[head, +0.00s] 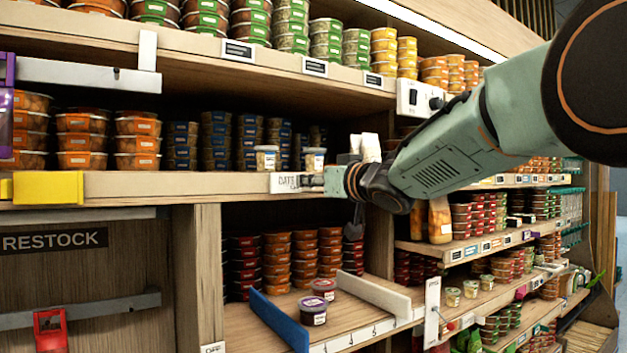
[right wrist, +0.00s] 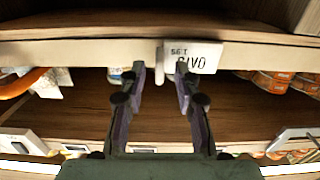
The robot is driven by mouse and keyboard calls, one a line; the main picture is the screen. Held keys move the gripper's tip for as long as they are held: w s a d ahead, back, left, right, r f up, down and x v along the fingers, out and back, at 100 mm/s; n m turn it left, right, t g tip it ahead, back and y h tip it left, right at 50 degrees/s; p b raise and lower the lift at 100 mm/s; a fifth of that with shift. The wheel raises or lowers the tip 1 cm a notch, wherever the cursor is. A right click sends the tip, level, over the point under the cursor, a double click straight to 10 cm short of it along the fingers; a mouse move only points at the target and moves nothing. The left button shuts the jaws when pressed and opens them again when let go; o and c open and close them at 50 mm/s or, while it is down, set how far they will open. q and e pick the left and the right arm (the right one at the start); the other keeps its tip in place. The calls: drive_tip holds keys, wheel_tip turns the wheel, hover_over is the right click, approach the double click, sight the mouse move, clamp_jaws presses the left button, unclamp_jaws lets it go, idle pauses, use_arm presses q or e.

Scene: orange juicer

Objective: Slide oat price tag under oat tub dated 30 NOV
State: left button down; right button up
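The oat price tag (head: 285,182) is a white card reading "OATS" on the front edge of the middle shelf (head: 140,184). In the right wrist view the tag (right wrist: 195,57) appears upside down. Two small pale tubs with white labels, one on the left (head: 266,158) and one on the right (head: 314,159), stand on that shelf just above the tag. Their dates are too small to read. My right gripper (head: 312,182) is at the tag's right end; in its wrist view the fingers (right wrist: 160,69) are apart, one overlapping the tag. I cannot tell whether they touch it. My left gripper is out of view.
Stacked blue-labelled tubs (head: 182,146) and orange-lidded tubs (head: 137,143) stand behind and left on the shelf.

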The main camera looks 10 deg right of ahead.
drive_tip(key=v, duration=0.7)
drive_tip(key=shift+s+r, duration=0.15)
drive_tip(key=shift+r, duration=0.1)
drive_tip(key=shift+a, duration=0.15)
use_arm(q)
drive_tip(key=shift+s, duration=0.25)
use_arm(e)
drive_tip(key=shift+s+a+r, duration=0.1)
drive_tip(key=shift+s+r, duration=0.05)
drive_tip(key=shift+s, duration=0.2)
